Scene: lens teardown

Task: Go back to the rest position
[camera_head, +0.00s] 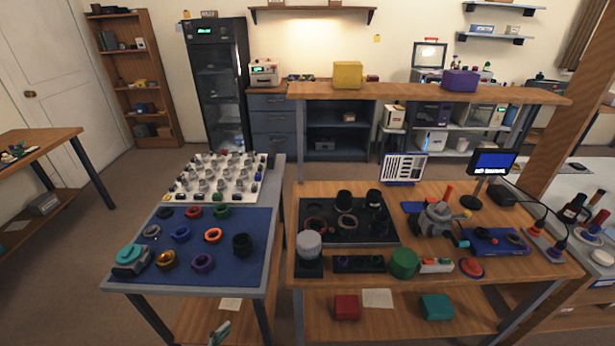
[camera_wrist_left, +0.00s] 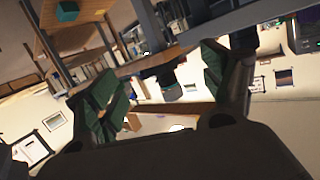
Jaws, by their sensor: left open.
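My left gripper (camera_wrist_left: 160,68) is open in the left wrist view, with its two green-padded fingers spread and nothing between them. In the head view only a small green and grey tip (camera_head: 220,333), which looks like part of this gripper, shows at the bottom edge, low in front of the left table. It appears apart from the tabletop objects. The rest of my left arm is hidden below the frame. My right gripper is not in view.
The left table has a blue mat (camera_head: 215,268) with several coloured rings and a white tray (camera_head: 250,190) of parts.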

